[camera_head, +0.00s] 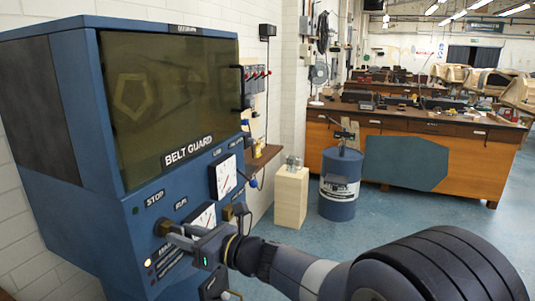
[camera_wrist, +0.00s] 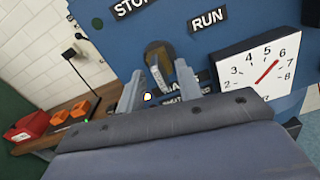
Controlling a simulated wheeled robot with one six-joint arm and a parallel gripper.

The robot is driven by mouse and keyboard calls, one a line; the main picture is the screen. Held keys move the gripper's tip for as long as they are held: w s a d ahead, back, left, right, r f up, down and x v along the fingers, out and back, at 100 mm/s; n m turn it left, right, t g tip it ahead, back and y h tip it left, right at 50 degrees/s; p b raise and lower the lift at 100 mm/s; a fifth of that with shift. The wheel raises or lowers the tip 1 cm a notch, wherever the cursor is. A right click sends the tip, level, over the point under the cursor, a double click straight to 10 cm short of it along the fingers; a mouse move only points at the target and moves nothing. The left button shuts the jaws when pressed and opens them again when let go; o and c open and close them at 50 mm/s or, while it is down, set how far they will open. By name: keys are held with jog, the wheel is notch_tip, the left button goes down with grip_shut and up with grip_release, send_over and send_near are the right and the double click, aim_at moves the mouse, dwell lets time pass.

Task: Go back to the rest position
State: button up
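My gripper (camera_head: 182,236) is at the front of the blue machine (camera_head: 78,215), at the left of the head view. In the wrist view its two grey fingers (camera_wrist: 158,92) stand apart. A selector knob (camera_wrist: 157,54) with a brass-coloured base and a grey lever shows between and beyond the fingertips, below the STOP and RUN labels. The fingers are close to the knob; whether they touch it I cannot tell. The knob's base (camera_head: 162,227) also shows in the head view, partly behind my gripper.
The machine carries a BELT GUARD window (camera_head: 170,95) and dials (camera_head: 223,176). A wooden pedestal (camera_head: 291,198) and a blue drum (camera_head: 339,195) stand to the right, before a long workbench (camera_head: 465,160). In the wrist view a shelf (camera_wrist: 50,125) holds a red box.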

jog(key=m+p, duration=0.6)
jog(key=p, duration=0.1)
jog(key=shift+r, duration=0.2)
jog(key=shift+f+m+p, duration=0.15)
jog(key=shift+m+p, duration=0.75)
jog(key=shift+p, duration=0.05)
jog(key=shift+d, duration=0.1)
